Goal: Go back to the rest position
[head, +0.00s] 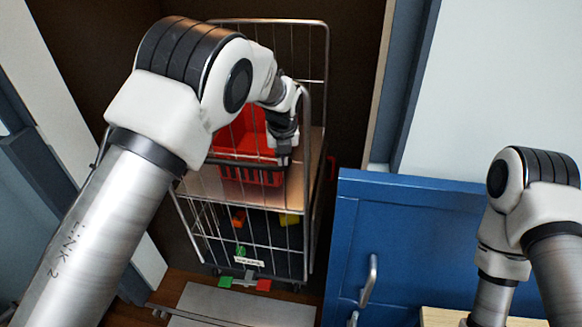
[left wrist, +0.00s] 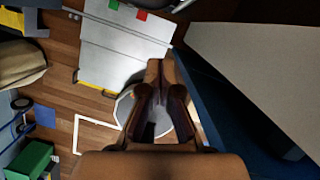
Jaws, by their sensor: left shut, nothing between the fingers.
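My left arm hides part of the trolley and basket. My right arm (head: 520,225) is at the right edge of the head view; its gripper is out of the picture.
A blue cabinet (head: 400,225) with metal handles stands right of the trolley. Orange (head: 237,217) and yellow (head: 289,219) items sit low in the trolley. A grey plate (left wrist: 115,52) lies on the wooden floor. A green box (left wrist: 28,160) is at lower left in the wrist view.

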